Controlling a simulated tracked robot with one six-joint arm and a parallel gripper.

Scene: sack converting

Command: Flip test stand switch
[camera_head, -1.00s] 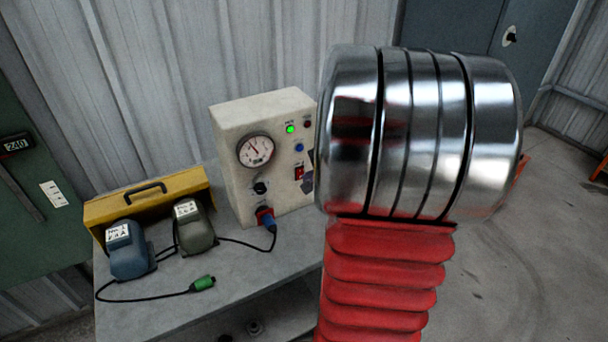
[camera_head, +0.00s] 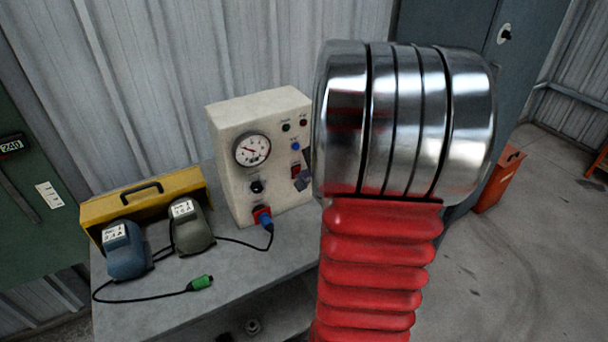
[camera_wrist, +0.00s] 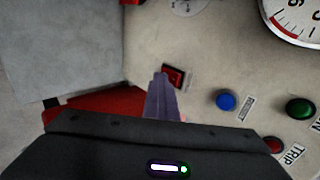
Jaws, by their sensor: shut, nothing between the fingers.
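The test stand (camera_head: 228,171) is a cream box on the bench, with a round gauge (camera_head: 251,150) and small lamps on its face. Its red rocker switch (camera_head: 295,171) is on the right of the face; it also shows in the wrist view (camera_wrist: 174,76). My gripper (camera_wrist: 161,82) is shut and empty, its tips right at the lower left edge of the switch. I cannot tell whether they touch it. The green lamp (camera_wrist: 300,108) is dark. The gauge needle points left. In the head view my arm hides the area right of the stand.
A blue motor (camera_head: 127,258) and a grey-green motor (camera_head: 190,230) stand on the bench (camera_head: 225,285) before a yellow case (camera_head: 100,210). A blue plug (camera_head: 265,222) sits in the stand; its cable and a green connector (camera_head: 201,283) lie on the bench.

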